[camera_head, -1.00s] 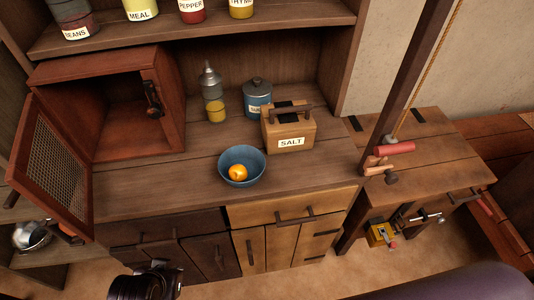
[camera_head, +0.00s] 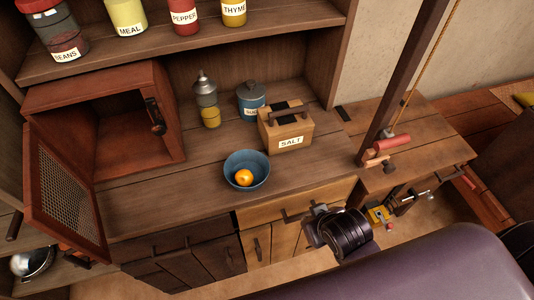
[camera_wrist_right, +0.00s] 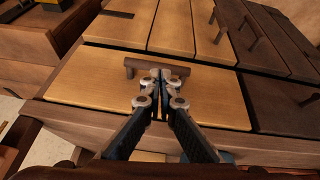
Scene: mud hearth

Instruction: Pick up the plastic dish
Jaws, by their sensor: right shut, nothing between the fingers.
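The blue bowl (camera_head: 247,168), the most dish-like thing on the counter, stands upright near the front edge. A round orange fruit (camera_head: 243,177) lies in it. I cannot tell whether it is plastic. My right gripper (camera_wrist_right: 158,76) is shut and empty, in front of the light drawer's handle (camera_wrist_right: 178,66); I cannot tell if it touches. In the head view my right gripper (camera_head: 318,222) is below and right of the bowl, apart from it, its fingertips mostly hidden. My left gripper is not in view.
A salt box (camera_head: 288,128), a blue canister (camera_head: 251,101) and a bottle (camera_head: 207,98) stand behind the bowl. An open cabinet (camera_head: 105,115) with a mesh door (camera_head: 68,195) is left. A post (camera_head: 405,80) rises right. The counter left of the bowl is clear.

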